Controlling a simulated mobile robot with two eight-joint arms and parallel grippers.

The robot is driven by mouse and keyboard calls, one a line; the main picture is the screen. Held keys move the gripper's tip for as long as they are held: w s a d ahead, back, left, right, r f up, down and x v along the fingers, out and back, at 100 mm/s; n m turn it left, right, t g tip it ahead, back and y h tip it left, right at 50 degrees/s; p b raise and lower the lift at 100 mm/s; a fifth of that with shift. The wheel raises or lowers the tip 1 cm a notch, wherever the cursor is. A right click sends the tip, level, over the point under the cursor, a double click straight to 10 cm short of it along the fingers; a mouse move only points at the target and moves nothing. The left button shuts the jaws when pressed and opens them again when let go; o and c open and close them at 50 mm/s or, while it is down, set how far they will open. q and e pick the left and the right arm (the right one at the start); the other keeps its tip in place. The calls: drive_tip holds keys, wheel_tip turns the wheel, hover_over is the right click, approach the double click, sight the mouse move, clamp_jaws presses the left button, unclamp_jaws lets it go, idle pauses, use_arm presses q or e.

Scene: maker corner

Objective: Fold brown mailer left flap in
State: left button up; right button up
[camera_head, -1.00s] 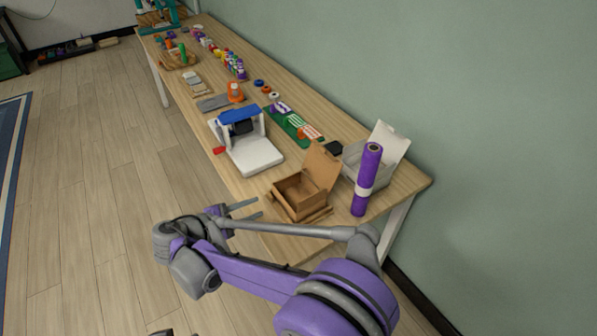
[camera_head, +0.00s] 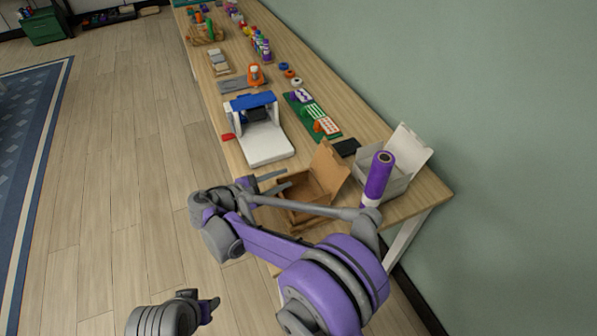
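The brown mailer (camera_head: 300,191) is an open cardboard box near the table's front end, its lid (camera_head: 328,166) standing up at the back right. My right gripper (camera_head: 274,183) is open at the box's left side, its two fingers apart and pointing toward the box. I cannot tell whether a finger touches the left flap. My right forearm crosses in front of the box and hides part of its front and flaps. My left gripper (camera_head: 209,306) is low at the bottom, over the floor and away from the mailer; its finger opening is unclear.
A purple roll (camera_head: 380,175) with a white band stands right of the mailer, before an open grey-white box (camera_head: 401,160). A white and blue machine (camera_head: 263,145) stands behind the mailer to the left. A green board (camera_head: 310,114) and a dark block (camera_head: 346,147) lie farther back.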

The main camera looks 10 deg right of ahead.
drive_tip(key=x, duration=0.6)
drive_tip(key=shift+w+d, duration=0.1)
drive_tip(key=shift+c, duration=0.2)
clamp_jaws()
idle(1.1)
